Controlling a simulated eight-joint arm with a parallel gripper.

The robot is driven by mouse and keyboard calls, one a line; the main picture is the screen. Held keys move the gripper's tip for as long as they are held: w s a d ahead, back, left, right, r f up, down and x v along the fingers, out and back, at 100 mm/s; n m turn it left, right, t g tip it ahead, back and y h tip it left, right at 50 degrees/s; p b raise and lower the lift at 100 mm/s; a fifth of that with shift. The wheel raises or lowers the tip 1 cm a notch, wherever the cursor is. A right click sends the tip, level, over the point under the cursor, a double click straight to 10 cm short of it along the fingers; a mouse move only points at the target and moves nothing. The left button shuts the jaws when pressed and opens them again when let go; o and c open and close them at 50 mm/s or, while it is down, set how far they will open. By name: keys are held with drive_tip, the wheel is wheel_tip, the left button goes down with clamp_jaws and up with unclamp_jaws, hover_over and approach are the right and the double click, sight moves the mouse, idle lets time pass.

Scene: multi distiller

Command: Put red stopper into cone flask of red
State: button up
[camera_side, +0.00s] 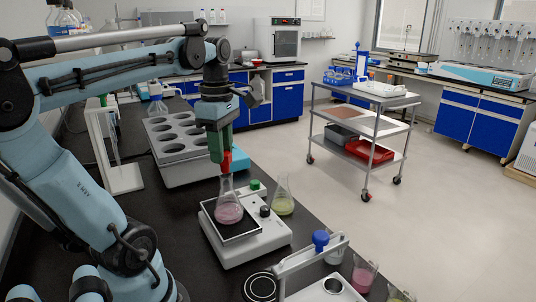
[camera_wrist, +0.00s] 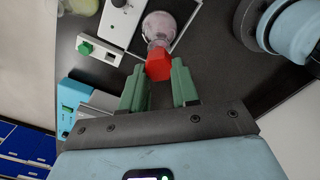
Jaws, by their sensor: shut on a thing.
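My gripper (camera_side: 221,146) has green fingers that point down and are shut on the red stopper (camera_side: 227,160). In the wrist view the red stopper (camera_wrist: 158,65) shows at the tips of the gripper (camera_wrist: 159,84). The cone flask of red (camera_side: 229,204) stands upright on the plate of a white stirrer, directly below the stopper. The flask also shows in the wrist view (camera_wrist: 158,26) just beyond the stopper. The stopper is at or just above the flask's mouth; I cannot tell whether it is inside the neck.
The white stirrer (camera_side: 259,245) has dark knobs and a green part. A flask of yellow-green liquid (camera_side: 283,203) stands close to its right. A grey rack with round holes (camera_side: 165,133) is behind. Beakers (camera_side: 363,276) stand at the front right.

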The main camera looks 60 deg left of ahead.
drive_tip(key=shift+f, duration=1.45)
idle(0.4)
drive_tip(key=o, duration=1.1)
drive_tip(key=shift+c, duration=0.2)
drive_tip(key=shift+r, duration=0.1)
wheel_tip(320, 180, up, 12)
